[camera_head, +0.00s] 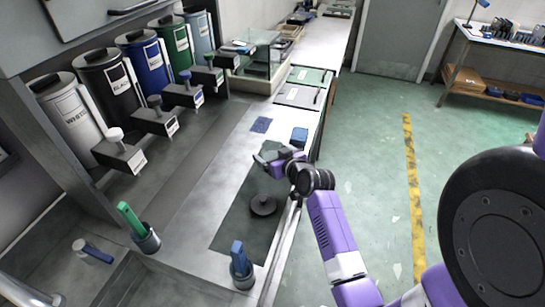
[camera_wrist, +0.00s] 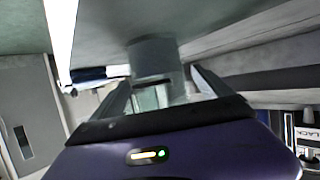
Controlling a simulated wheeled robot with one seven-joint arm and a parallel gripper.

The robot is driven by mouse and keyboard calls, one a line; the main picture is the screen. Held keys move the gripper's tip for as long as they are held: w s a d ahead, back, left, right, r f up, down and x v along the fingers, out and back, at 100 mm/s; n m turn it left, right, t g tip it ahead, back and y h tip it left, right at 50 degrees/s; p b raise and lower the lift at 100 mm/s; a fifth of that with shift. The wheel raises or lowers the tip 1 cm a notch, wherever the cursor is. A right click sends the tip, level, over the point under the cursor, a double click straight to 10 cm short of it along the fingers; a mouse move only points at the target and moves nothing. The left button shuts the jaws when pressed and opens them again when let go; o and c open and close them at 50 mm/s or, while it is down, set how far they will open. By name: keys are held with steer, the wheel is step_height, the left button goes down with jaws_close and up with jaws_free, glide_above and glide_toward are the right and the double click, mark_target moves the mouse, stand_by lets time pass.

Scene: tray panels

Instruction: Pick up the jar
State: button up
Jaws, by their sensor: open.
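My gripper (camera_head: 262,160) is open, low over the counter near the far end of the dark mat (camera_head: 235,225) in the head view. In the wrist view its fingers (camera_wrist: 160,88) stand to either side of the cylinder, and I cannot tell whether they touch it. In the head view I cannot make out the jar apart from my gripper.
A round black disc (camera_head: 263,206) lies on the mat. A blue block (camera_head: 299,136) stands just beyond my gripper, near a dark blue cloth (camera_head: 261,125). Cups with a green tool (camera_head: 131,218) and a blue tool (camera_head: 238,255) stand nearer. Several labelled canisters line the left.

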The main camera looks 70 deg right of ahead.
steer(key=shift+c, duration=0.2)
steer(key=c, duration=1.8)
steer(key=shift+r, duration=0.1)
jaws_close()
